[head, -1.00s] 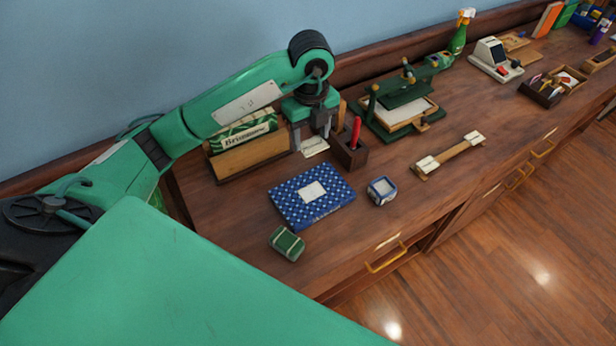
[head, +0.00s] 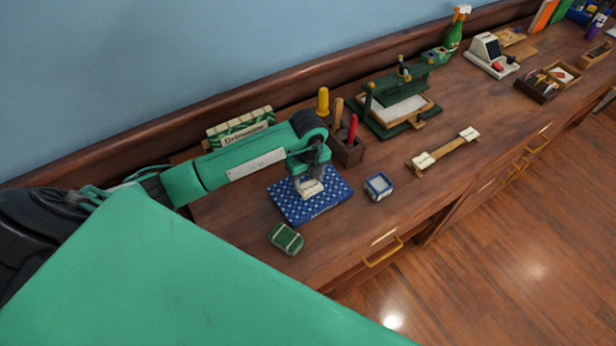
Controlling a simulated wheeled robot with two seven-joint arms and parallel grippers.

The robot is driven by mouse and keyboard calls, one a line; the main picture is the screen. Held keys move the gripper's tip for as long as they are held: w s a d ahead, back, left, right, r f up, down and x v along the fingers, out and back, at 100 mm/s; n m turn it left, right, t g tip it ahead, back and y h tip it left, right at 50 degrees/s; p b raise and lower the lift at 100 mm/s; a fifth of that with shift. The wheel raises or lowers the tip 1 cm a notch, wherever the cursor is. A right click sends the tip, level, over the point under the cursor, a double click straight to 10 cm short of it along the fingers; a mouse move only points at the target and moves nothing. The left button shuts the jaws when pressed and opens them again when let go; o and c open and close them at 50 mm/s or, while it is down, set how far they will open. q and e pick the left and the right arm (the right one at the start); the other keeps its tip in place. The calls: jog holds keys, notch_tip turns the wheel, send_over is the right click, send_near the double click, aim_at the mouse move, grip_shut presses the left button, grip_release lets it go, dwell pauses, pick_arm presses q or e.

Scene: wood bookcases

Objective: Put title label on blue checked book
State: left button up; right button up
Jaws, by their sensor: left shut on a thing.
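The blue checked book (head: 328,204) lies flat on the wooden counter, partly hidden by my left arm and gripper. My left gripper (head: 308,181) points down over the middle of the book and is shut on the title label (head: 312,191). The label is a small cream piece with faint markings, just over the pale patch on the book's cover. I cannot tell whether the label touches the cover. My right gripper is not in view.
A tool block (head: 347,151) with coloured handles stands behind the book, beside a green press (head: 400,102). A small blue-and-white box (head: 378,187) is to the right, a green tin (head: 286,239) in front.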

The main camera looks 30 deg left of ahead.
pick_arm(q)
jog(key=shift+f, duration=0.35)
jog(key=shift+f, duration=0.3)
jog(key=o, duration=0.9)
jog(key=shift+r, duration=0.1)
jog(key=shift+o, duration=0.6)
